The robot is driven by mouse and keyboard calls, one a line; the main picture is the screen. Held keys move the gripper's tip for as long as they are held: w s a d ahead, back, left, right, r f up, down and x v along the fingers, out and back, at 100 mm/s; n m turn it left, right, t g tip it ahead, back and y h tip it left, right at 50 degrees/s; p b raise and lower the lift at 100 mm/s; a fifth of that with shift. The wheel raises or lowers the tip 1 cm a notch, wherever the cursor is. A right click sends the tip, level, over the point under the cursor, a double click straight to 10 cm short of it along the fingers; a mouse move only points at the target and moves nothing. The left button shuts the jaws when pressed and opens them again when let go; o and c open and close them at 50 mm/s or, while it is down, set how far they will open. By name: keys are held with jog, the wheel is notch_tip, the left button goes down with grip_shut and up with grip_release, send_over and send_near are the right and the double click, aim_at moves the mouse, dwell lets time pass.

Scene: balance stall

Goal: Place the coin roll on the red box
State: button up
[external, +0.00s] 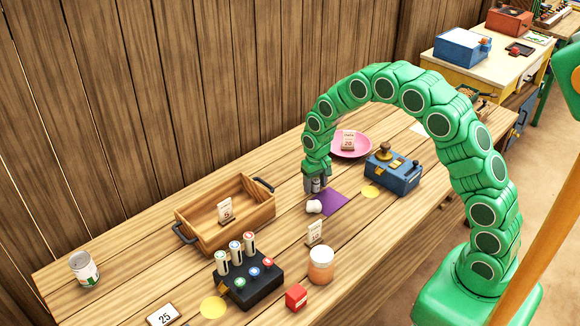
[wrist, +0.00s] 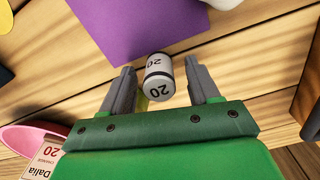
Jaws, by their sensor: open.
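A coin roll (wrist: 160,78), a white cylinder with dark bands and the number 20, is between my open gripper's (wrist: 163,85) fingers in the wrist view, with gaps at its sides. In the external view my gripper (external: 316,186) points down over the table beside the purple sheet (external: 333,203), and the roll (external: 316,186) shows between its fingers. I cannot tell whether the roll touches the table. A small red box (external: 296,298) stands at the table's front edge, well away from my gripper. A larger red box (external: 508,21) is on the far table.
A small white object (external: 314,207) lies near my gripper. A wooden tray (external: 258,218), a black holder with several rolls (external: 250,290), an orange jar (external: 321,268), a blue device (external: 394,176), a pink plate (external: 359,150) and a can (external: 85,270) stand around.

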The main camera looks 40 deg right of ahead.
aim_at(315, 180)
jog(key=shift+c, duration=0.4)
grip_shut()
jog(key=shift+r, duration=0.55)
notch_tip(315, 180, up, 2)
jog(key=shift+r, duration=0.25)
jog(key=s+r, duration=0.9)
jog(key=s, duration=0.5)
jog(key=shift+d+r, duration=0.2)
jog(key=shift+r, duration=0.05)
